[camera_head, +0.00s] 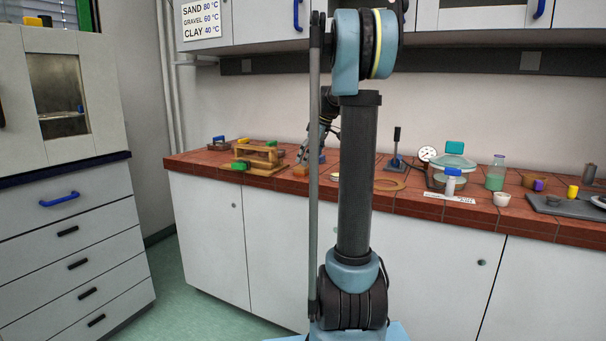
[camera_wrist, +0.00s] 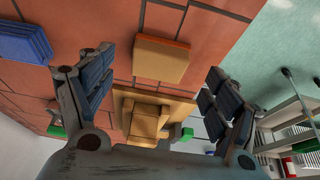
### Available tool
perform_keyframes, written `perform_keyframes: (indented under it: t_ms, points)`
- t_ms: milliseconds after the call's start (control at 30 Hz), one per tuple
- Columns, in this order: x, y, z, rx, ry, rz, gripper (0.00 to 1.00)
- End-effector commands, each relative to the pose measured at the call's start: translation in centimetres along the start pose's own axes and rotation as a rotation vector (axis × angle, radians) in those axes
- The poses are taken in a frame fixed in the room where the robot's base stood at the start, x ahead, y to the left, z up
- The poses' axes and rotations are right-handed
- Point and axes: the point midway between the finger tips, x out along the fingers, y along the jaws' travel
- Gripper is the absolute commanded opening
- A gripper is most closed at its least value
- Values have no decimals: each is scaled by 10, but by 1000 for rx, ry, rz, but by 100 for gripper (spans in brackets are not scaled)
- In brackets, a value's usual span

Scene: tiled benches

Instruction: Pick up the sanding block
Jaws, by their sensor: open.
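The sanding block (camera_wrist: 160,58) is a tan block with an orange edge, lying on the red-brown tiles in the wrist view. In the head view a small orange block (camera_head: 300,171), which looks like the same one, lies on the bench right of a wooden frame. My gripper (camera_wrist: 153,66) is open and empty, with a finger to each side of the block in the picture. The block is apart from both fingers. In the head view my gripper (camera_head: 306,152) is over the bench close to the block, partly hidden by my arm.
The wooden frame (camera_head: 262,157) with green parts stands left of the block; it also shows in the wrist view (camera_wrist: 122,105). A blue block (camera_wrist: 22,42) lies to the left there. The bench's front edge is close.

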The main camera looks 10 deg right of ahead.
Motion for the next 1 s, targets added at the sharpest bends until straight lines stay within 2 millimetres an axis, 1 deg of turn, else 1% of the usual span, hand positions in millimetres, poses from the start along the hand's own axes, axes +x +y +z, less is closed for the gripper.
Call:
perform_keyframes:
  t_ms: [100,200,300,400,600,633,667,700,767,800,833,1000]
  points:
    - [17,0,-4,-2,0,0,82]
    - [30,0,-5,-1,0,0,82]
    - [38,0,-5,0,0,1,82]
    - [42,0,-5,0,0,1,82]
    - [42,0,-5,0,0,0,82]
    - [42,0,-5,0,0,0,77]
    - [42,0,-5,0,0,0,70]
    - [42,0,-5,0,0,0,61]
    - [42,0,-5,0,0,0,48]
    - [42,0,-5,0,0,0,39]
    - [42,0,-5,1,0,0,34]
    - [42,0,-5,1,0,0,34]
